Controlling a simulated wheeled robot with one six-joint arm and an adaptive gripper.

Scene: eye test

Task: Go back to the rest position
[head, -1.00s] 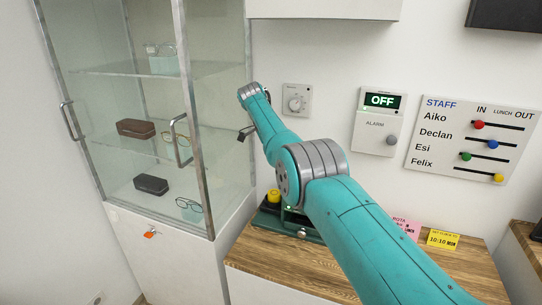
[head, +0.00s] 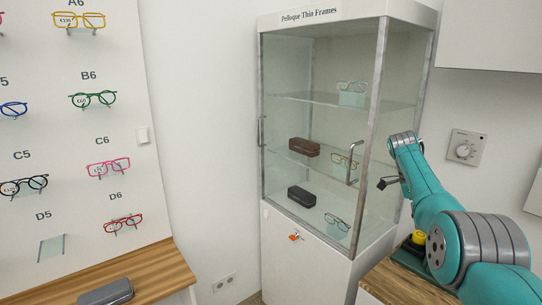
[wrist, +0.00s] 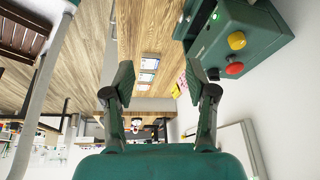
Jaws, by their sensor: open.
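My gripper (head: 388,183) is at the end of my raised teal arm, beside the right part of the glass cabinet (head: 378,120) in the head view. The wrist view shows my gripper (wrist: 160,82) with its two dark green fingers wide apart and nothing between them. A wooden counter and floor show beyond the fingers.
A green device with a yellow and a red button (wrist: 236,41) is near the right finger in the wrist view. In the head view, a wall of glasses (head: 70,150) and a grey case (head: 106,292) are at left. A dial (head: 465,147) is at right.

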